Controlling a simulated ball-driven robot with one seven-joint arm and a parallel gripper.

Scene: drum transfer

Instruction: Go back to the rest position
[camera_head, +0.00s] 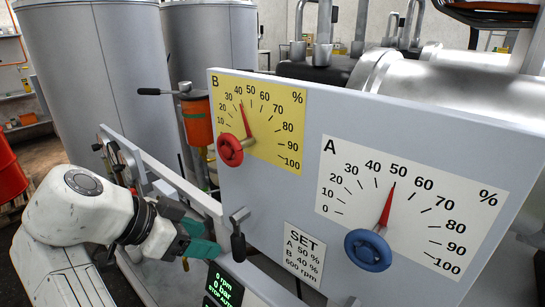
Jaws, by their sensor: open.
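My gripper (205,243), with teal fingers, is at the lower left of the head view, at the end of my white arm. It is open, in front of the lower left part of the grey panel (270,205). I see nothing held, though the fingers are partly hidden. It is apart from the red knob (230,150) of yellow dial B (275,105) and from the blue knob (368,250) of white dial A (440,200). The pointer of B stands near 40, that of A near 50.
A black-handled lever (238,240) and a dark display (225,285) reading 0 rpm and 0 bar are close to my gripper. A SET card (304,255) is on the panel. Large grey tanks (95,75) stand behind. A red drum (10,170) is at the left edge.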

